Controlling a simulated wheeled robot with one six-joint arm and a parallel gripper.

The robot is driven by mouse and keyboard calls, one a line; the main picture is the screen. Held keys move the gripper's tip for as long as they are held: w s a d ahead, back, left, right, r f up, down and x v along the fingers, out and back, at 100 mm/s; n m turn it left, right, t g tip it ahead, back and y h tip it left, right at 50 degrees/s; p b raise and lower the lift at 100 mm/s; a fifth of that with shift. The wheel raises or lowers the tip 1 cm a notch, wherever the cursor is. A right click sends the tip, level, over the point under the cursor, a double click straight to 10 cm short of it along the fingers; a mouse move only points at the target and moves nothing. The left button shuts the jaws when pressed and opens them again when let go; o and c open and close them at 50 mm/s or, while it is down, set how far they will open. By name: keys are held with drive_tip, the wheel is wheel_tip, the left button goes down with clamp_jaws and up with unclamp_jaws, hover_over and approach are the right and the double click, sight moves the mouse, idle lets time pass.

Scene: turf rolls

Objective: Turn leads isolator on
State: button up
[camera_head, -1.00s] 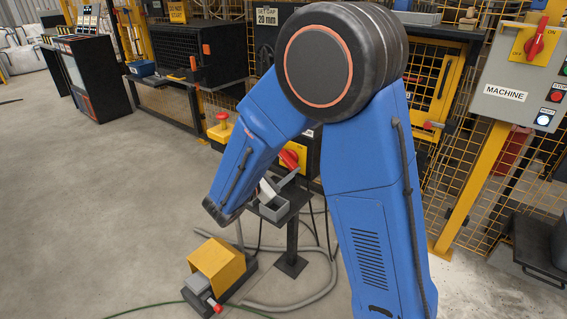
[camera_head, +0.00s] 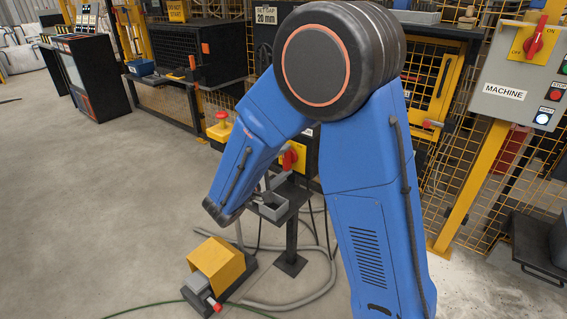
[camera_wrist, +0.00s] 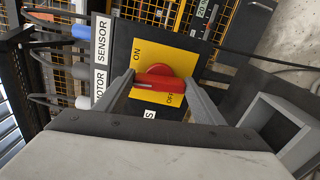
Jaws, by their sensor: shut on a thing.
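The red isolator knob (camera_wrist: 158,78) sits on a yellow plate (camera_wrist: 178,60) marked ON and OFF in the wrist view. My gripper (camera_wrist: 160,84) is shut on the knob, with one finger at each end of its red handle. The handle lies nearly level across that picture, between the two words. The label below the plate is mostly hidden; only an S shows. In the head view the red knob (camera_head: 289,156) shows on its yellow plate just right of my blue forearm, with its handle near upright. My gripper is mostly hidden there.
SENSOR and MOTOR labels with plugged leads (camera_wrist: 85,55) are left of the plate. An open grey tray (camera_wrist: 285,125) stands close at right. A yellow-covered foot pedal (camera_head: 220,262) and hoses lie on the floor. A MACHINE isolator box (camera_head: 515,90) is far right.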

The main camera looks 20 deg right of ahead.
drive_tip(key=shift+f+m, duration=0.1)
drive_tip(key=shift+m, duration=0.6)
drive_tip(key=o, duration=1.1)
drive_tip(key=shift+c, duration=0.2)
drive_tip(key=shift+s+a, duration=0.1)
drive_tip(key=shift+a, duration=0.05)
drive_tip(key=v, duration=1.7)
